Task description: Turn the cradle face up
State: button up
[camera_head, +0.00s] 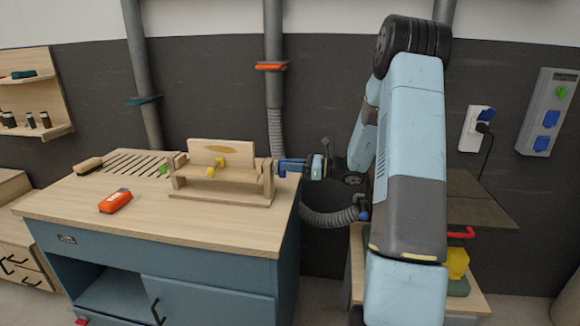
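The cradle (208,153) is a pale wooden panel standing up between the posts of a wooden stand (222,195) on the workbench. A darker oval mark shows on the panel's visible side. A yellow knob (211,171) and another yellow part show at its lower edge. My gripper (282,166) has blue fingers and comes in from the right, at the stand's right end post. The fingers are at or close to the end of the cradle's axle. The view is too small to tell whether they are closed on it.
The stand is on a wood-topped workbench (75,207) with a slotted area at the back. An orange tool (115,201) and a brush (89,165) lie to the left. A grey hose (330,216) hangs right of the bench. The front of the benchtop is clear.

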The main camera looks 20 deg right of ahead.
grip_shut()
